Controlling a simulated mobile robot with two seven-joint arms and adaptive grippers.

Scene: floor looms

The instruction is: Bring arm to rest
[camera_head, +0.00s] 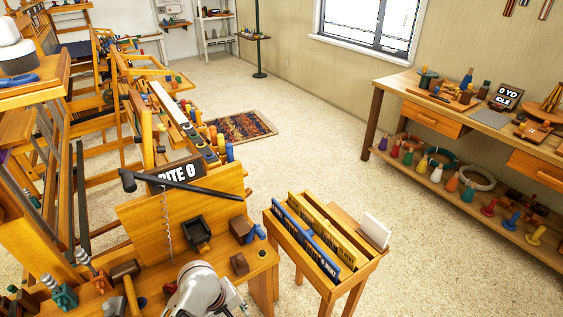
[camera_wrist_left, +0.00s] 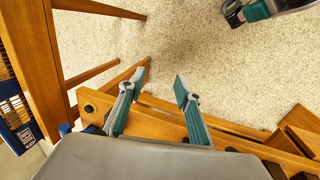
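My arm shows at the bottom of the head view as a silver, rounded wrist (camera_head: 200,290), in front of the wooden loom bench. Its fingers are mostly cut off or hidden there. In the left wrist view my left gripper (camera_wrist_left: 153,97) has its two teal-padded fingers spread apart, with nothing between them. The fingers are above a wooden bench edge (camera_wrist_left: 160,125), with speckled floor beyond. Part of another gripper with a teal pad (camera_wrist_left: 256,11), likely my right one, shows at the top right of that view. Its opening is not clear.
A wooden card bin (camera_head: 345,288) with blue and yellow cards stands right of the bench. A side table (camera_head: 420,100) stands along the right wall. The floor (camera_head: 330,150) between is mostly clear.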

